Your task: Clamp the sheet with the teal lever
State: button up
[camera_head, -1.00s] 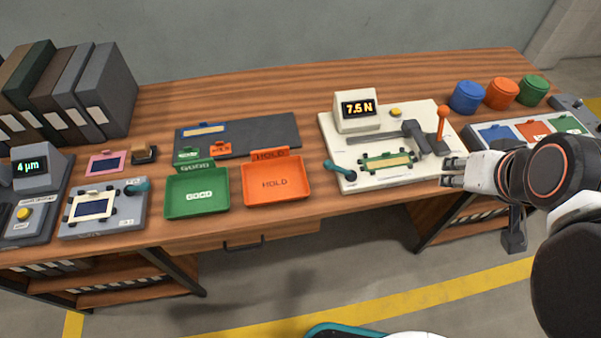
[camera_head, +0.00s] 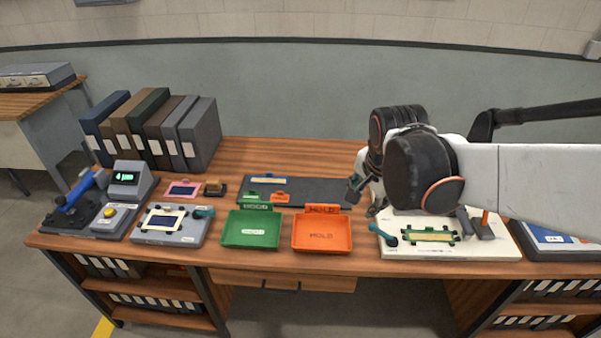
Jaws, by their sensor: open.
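A teal lever (camera_head: 388,236) stands at the left front of the white test plate (camera_head: 384,254), beside a green-framed pale sheet (camera_head: 430,236) lying on that plate. A second teal lever (camera_head: 204,212) is on the right of a grey fixture (camera_head: 187,235), which carries a dark sheet in a pale frame (camera_head: 164,219). My gripper (camera_head: 362,196) is open, with nothing seen between its fingers. It is above the bench near the right end of the dark mat, behind and left of the white plate's teal lever. My arm hides the back of the white plate.
A green tray (camera_head: 233,240) and an orange HOLD tray (camera_head: 320,247) lie between the two fixtures. The dark mat (camera_head: 320,192) behind them holds small frames. Binders (camera_head: 200,140) and a gauge (camera_head: 130,178) stand at left. An orange lever (camera_head: 486,222) stands right of the green-framed sheet.

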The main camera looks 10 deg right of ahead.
jog(key=w+d+f+m+g, duration=0.1)
jog(key=w+d+f+m, duration=0.35)
jog(key=m, duration=0.25)
jog(key=m+g, duration=0.2)
jog(key=m, duration=0.5)
send_near(373, 224)
jog(key=shift+n+h, duration=0.3)
jog(key=f+b, duration=0.1)
jog(key=f, duration=0.3)
jog(key=f+b, duration=0.1)
jog(key=f, duration=0.2)
jog(key=w+d+f+b, duration=0.1)
jog(key=f, duration=0.3)
jog(key=shift+w+f+b, duration=0.1)
jog(key=shift+f+b, duration=0.2)
jog(key=shift+f, duration=0.05)
grip_shut()
